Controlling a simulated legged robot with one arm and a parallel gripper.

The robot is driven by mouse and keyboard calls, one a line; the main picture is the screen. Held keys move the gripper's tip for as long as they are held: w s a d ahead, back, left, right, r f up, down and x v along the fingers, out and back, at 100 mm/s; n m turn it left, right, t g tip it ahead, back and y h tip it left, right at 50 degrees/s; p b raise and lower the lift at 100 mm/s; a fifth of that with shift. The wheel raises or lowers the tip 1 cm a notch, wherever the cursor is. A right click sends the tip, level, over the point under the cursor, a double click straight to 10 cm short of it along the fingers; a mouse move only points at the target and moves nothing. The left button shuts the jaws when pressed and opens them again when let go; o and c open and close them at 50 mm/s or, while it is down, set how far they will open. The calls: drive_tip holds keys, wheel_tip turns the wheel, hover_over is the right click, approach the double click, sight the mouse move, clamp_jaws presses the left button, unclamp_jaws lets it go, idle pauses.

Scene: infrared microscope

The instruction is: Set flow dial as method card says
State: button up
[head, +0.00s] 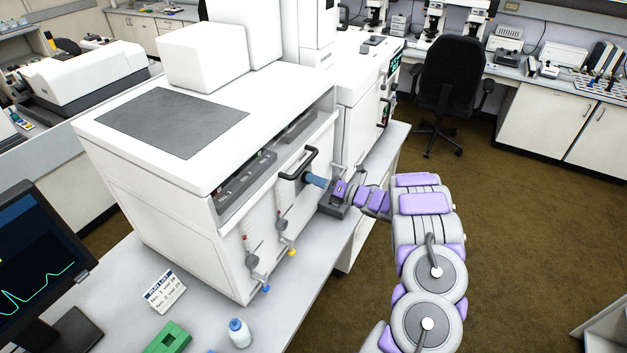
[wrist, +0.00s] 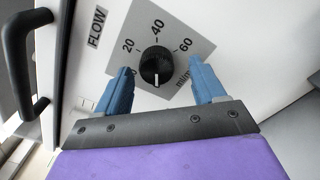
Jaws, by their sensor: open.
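The flow dial is a black ribbed knob (wrist: 156,66) on a grey scale plate (wrist: 177,24) marked 20, 40 and 60, beside the word FLOW. Its white pointer line faces the bottom of the wrist view, away from the 40. A lower-left number is partly hidden by a finger. My gripper (wrist: 161,72) is open, its blue fingers on either side of the knob with gaps visible. In the head view my gripper (head: 316,181) is at the instrument's front, hiding the dial. A small white card (head: 165,291) stands on the bench; its lines are too small to read surely.
A black handle (wrist: 27,65) is left of the dial; it also shows in the head view (head: 298,163). Tubes and yellow and blue fittings (head: 291,252) are on the front panel. A monitor (head: 40,255), green rack (head: 168,338) and bottle (head: 239,333) stand on the bench.

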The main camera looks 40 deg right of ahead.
drive_tip(key=shift+x, duration=0.9)
drive_tip(key=shift+s+a, duration=0.1)
drive_tip(key=c, duration=1.1)
